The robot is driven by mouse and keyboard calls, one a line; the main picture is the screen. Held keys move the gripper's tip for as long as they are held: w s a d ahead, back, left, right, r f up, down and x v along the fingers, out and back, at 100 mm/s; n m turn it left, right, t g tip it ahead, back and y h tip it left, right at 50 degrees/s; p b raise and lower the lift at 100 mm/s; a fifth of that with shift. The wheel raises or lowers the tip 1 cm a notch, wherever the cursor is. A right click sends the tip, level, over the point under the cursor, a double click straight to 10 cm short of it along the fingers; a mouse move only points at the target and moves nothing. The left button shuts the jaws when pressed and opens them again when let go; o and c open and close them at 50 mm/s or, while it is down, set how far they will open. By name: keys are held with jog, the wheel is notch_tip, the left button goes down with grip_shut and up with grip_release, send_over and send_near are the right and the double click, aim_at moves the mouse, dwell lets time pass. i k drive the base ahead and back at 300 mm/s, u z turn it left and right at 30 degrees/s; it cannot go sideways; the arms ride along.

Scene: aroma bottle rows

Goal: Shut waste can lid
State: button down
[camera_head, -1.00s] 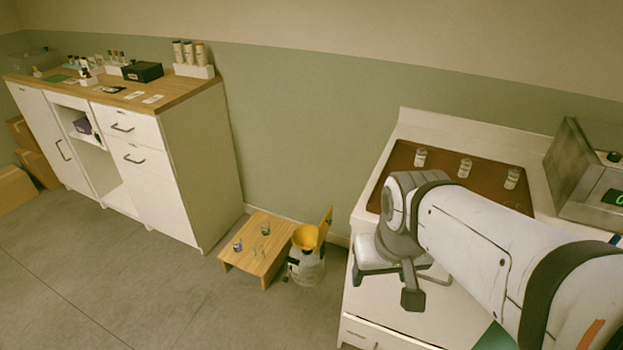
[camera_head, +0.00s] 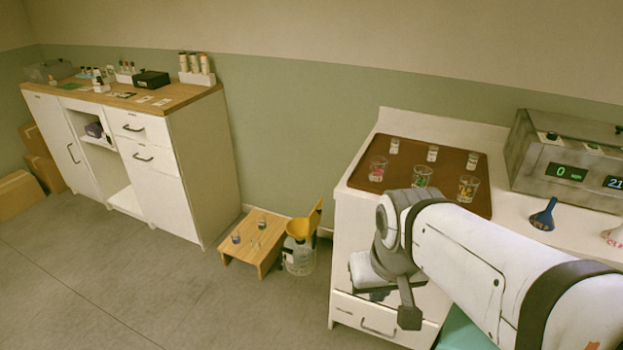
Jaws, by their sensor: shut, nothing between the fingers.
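The waste can (camera_head: 300,261) is a pale translucent container standing on the floor beside a small wooden stool, left of the white counter. A yellow funnel (camera_head: 299,229) sits in its top. Its yellow lid (camera_head: 315,216) stands raised, tilted up at the right rear of the opening. My gripper (camera_head: 410,318) points down in front of the white counter, to the right of the can and apart from it. It is shut and holds nothing. My arm covers part of the counter front.
The low wooden stool (camera_head: 249,246) holds small items, left of the can. The white counter (camera_head: 350,215) at right bears a brown tray (camera_head: 405,160) with several glass containers, a metal device (camera_head: 560,155) and a blue funnel (camera_head: 543,215). A white cabinet (camera_head: 190,170) stands left. The front-left floor is clear.

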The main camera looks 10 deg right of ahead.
aim_at(314, 217)
jog(key=u, duration=0.45)
jog(key=i, duration=1.1)
jog(key=u, duration=0.35)
jog(key=i, duration=0.75)
jog(key=z, duration=0.05)
